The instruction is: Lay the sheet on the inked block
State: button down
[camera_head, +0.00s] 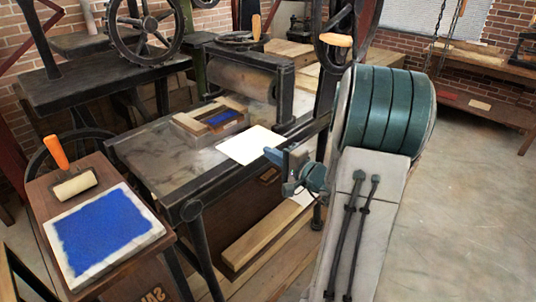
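The white sheet (247,145) is flat and roughly level, just in front and to the right of the inked block. My gripper (274,156) is at the sheet's right-hand corner and appears shut on it; the fingers are small and partly hidden. The inked block (223,117) shows a blue top inside a light wooden frame (189,124) on the press bed (165,165). The sheet's near edge is apart from the blue face. I cannot tell how high the sheet is above the bed.
A large roller (240,78) spans the bed behind the block. At left, a side table holds a blue ink slab (104,228) and a brayer (75,185) with an orange handle. A wooden beam (258,238) lies low in front. The floor at right is clear.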

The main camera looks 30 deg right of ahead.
jog(key=b+v, duration=0.4)
jog(key=v, duration=1.1)
jog(key=shift+s+a, duration=0.1)
dwell(0.5)
